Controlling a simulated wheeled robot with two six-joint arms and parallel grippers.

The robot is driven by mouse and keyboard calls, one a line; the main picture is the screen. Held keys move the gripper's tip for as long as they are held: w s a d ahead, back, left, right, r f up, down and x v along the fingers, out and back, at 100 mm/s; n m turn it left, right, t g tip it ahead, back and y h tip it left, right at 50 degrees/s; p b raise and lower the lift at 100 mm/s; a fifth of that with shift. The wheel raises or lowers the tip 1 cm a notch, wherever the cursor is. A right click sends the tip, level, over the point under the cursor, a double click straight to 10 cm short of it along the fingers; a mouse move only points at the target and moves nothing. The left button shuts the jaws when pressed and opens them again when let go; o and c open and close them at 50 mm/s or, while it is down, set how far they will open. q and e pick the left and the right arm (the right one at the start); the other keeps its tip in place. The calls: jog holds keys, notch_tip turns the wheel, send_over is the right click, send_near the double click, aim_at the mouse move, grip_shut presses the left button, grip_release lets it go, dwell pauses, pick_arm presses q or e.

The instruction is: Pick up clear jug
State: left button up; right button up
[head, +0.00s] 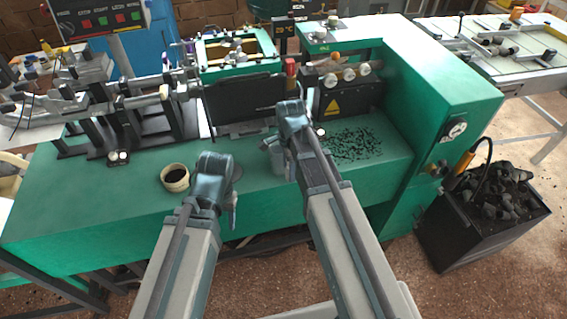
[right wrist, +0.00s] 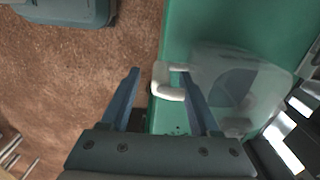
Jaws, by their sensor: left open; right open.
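The clear jug (right wrist: 240,85) stands on the green machine bench in the right wrist view, see-through, with a pale handle (right wrist: 160,80) on its left side. In the head view the jug (head: 277,160) is largely hidden by my right arm. My right gripper (right wrist: 160,73) is open, its fingers on either side of the handle's outer part. The right finger overlaps the handle's opening; I cannot tell whether they touch. In the head view the right gripper (head: 290,115) is over the bench. My left gripper (head: 218,175) is open and apart, left of the jug.
A cream ring-shaped container (head: 175,180) with dark contents sits on the green bench (head: 90,205) left of my left gripper. Dark bits (head: 352,146) lie right of my right arm. Machine parts stand behind. A black bin (head: 490,215) of dark lumps stands at right.

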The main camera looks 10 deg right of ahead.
jog(key=shift+d+f+b, duration=0.1)
jog(key=shift+f+b, duration=2.5)
jog(key=shift+f, duration=0.05)
jog(key=shift+r, duration=0.1)
grip_shut()
